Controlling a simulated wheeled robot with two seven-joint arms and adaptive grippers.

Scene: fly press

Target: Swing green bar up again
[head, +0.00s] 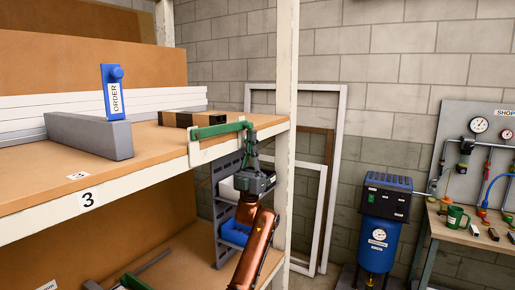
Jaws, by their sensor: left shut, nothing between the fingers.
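The green bar (220,130) lies roughly level along the front edge of the shelf, near its right end. Its left end is at a pale plate (207,148) on the shelf edge, and its right end has a small downturned tip close to the upright post. My left gripper (250,137) comes up from below, just under the bar's right end, with its fingers shut and nothing held. I cannot tell whether the fingertips touch the bar. My right gripper is not in view.
A white post (286,70) stands just right of the gripper. A blue-black machine (380,225) and a workbench stand farther right.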

